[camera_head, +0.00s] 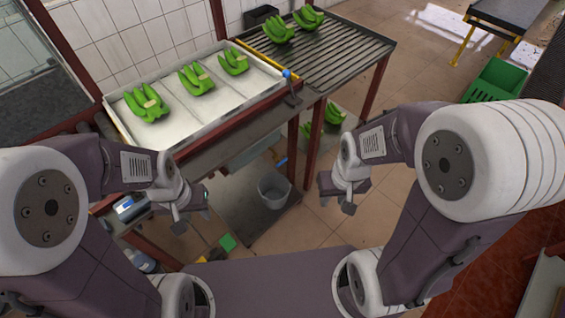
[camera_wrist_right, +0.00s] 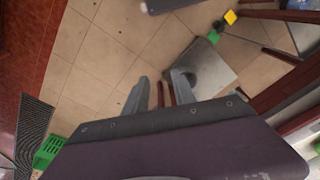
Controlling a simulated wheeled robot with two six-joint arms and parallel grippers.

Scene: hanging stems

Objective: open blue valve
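A small blue knob (camera_head: 287,73) tops a dark lever at the front right corner of the white tray (camera_head: 225,120). A second small blue handle-like piece (camera_head: 281,162) shows below the tray, above a grey bucket (camera_head: 273,190). I cannot tell for sure which of these is the blue valve. My left gripper (camera_head: 192,219) is open and empty, low in front of the table and left of both blue pieces. My right gripper (camera_head: 337,196) is open and empty, right of the bucket and apart from both. Its two spread fingers (camera_wrist_right: 161,82) show in the right wrist view.
Green banana bunches (camera_head: 197,79) lie in the tray and on the slatted rack (camera_head: 330,50). Red table legs (camera_head: 312,145) stand between my arms and the rack's underside. A green crate (camera_head: 497,80) stands at the far right. Tiled floor (camera_head: 385,210) is free around my right gripper.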

